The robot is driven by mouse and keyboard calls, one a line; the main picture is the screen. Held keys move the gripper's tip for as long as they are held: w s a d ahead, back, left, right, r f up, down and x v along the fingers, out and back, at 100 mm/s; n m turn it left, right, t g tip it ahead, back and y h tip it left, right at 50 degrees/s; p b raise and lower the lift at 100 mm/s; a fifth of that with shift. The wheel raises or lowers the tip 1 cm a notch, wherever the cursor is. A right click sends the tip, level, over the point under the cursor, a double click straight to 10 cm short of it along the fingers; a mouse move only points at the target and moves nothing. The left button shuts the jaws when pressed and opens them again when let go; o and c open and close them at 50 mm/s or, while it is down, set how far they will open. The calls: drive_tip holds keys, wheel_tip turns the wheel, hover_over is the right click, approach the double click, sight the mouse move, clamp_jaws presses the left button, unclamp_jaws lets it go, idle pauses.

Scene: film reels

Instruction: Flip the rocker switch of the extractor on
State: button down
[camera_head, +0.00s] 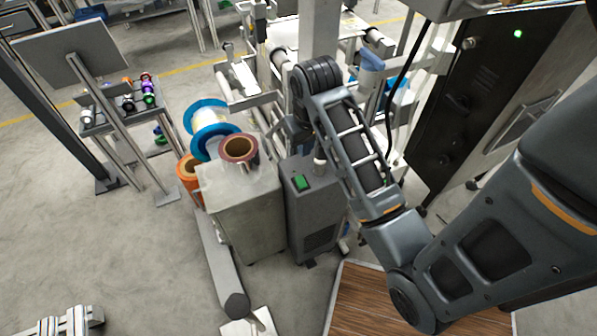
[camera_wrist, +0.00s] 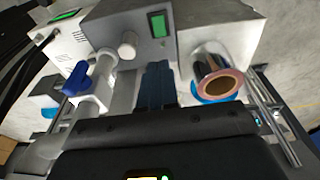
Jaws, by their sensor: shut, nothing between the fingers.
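The extractor (camera_head: 318,215) is a dark grey box with a vented front, standing on the floor at the centre of the head view. Its green rocker switch (camera_head: 301,183) is on the top face. In the wrist view the extractor (camera_wrist: 135,50) is at the top, and the green switch (camera_wrist: 158,25) lies beyond my fingertips. My gripper (camera_wrist: 157,68) is shut and empty, with its dark fingers together and apart from the switch. I cannot tell which way the rocker is tilted.
A pale cabinet (camera_head: 243,212) stands left of the extractor, bearing a copper-coloured roll (camera_head: 240,150). Blue-flanged reels (camera_head: 207,117) are behind it. A white pipe fitting (camera_wrist: 128,46) rises beside the switch. A tall dark cabinet (camera_head: 470,100) stands at right. Floor at left is mostly free.

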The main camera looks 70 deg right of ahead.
sight(300, 177)
drive_tip(key=f, duration=0.4)
drive_tip(key=w+d+f, duration=0.1)
drive_tip(key=f, duration=0.4)
drive_tip(key=d+f, duration=0.1)
drive_tip(key=f, duration=0.3)
drive_tip(key=shift+w+f, duration=0.25)
drive_tip(key=shift+f, duration=0.1)
